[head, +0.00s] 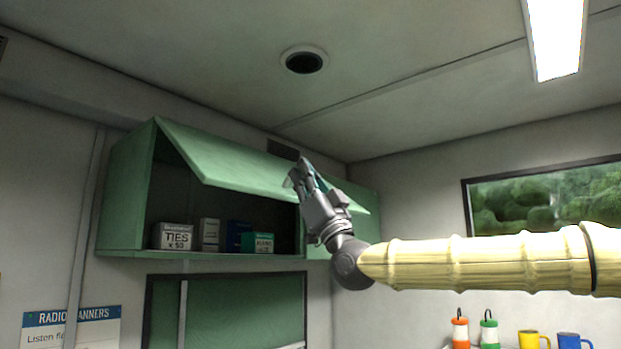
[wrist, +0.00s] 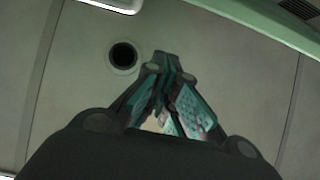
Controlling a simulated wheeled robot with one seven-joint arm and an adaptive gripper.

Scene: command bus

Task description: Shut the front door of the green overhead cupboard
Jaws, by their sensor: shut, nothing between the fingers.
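The green overhead cupboard (head: 122,205) hangs on the wall at the left of the head view. Its front door (head: 235,163) is hinged along the top and stands raised, tilted outward, with the inside showing below it. My gripper (head: 302,168) is shut and empty, pointing up near the right end of the door and overlapping it in the picture. I cannot tell whether it touches the door. In the wrist view the shut fingers (wrist: 168,65) point toward the ceiling, and a green edge (wrist: 262,25), likely the door, runs across the top right, apart from them.
Inside the cupboard stand a TIES box (head: 173,237), a white box (head: 209,234), a dark blue box (head: 238,236) and a teal box (head: 259,243). A ceiling lamp (head: 556,35) and round vent (head: 304,61) are overhead. Mugs (head: 533,341) and lanterns (head: 460,330) stand low right.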

